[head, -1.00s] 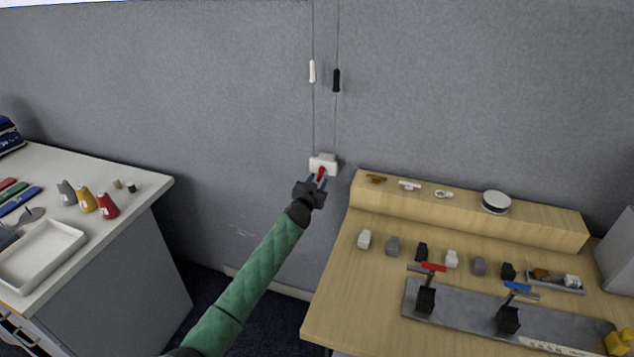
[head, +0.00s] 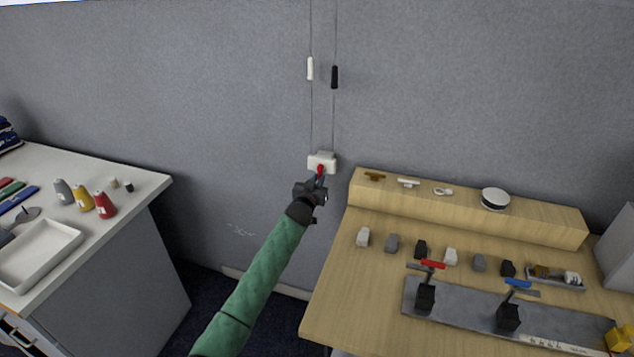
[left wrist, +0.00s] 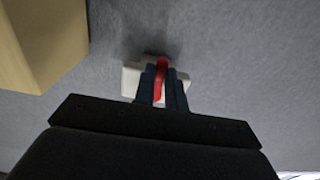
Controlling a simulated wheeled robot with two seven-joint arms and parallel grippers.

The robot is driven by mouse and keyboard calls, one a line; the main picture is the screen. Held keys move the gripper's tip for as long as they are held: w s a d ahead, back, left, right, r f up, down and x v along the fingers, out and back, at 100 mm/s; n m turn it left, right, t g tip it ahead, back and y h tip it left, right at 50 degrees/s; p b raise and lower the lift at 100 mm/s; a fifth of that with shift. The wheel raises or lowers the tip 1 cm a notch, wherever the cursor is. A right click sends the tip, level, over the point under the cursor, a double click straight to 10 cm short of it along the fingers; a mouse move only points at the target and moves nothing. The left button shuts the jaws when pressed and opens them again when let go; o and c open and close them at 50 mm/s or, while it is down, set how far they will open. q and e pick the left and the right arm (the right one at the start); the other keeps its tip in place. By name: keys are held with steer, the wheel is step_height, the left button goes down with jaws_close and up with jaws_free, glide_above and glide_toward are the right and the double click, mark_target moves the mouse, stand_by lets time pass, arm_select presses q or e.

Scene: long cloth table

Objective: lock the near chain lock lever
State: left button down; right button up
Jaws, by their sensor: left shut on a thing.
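The chain lock is a white block (head: 318,161) on the grey wall, with two cords running up from it. Its red lever (head: 320,170) sticks out at the front. My left gripper (head: 316,181) is at the lock, shut on the red lever. In the left wrist view the red lever (left wrist: 161,80) lies between the dark fingers of my left gripper (left wrist: 162,88), with the white block (left wrist: 131,81) behind it. The fingers partly hide the block and lever. My right gripper is not in view.
A white pull (head: 310,68) and a black pull (head: 334,77) hang on the cords above. A wooden bench (head: 345,300) with a raised step stands right of the lock. A white table (head: 135,190) stands at left. The wall around the lock is clear.

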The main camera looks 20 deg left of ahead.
arm_select(q)
steer(key=c, duration=1.4)
jaws_free()
steer(key=shift+c, duration=0.2)
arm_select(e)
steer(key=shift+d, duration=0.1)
arm_select(q)
steer(key=shift+s, duration=0.15)
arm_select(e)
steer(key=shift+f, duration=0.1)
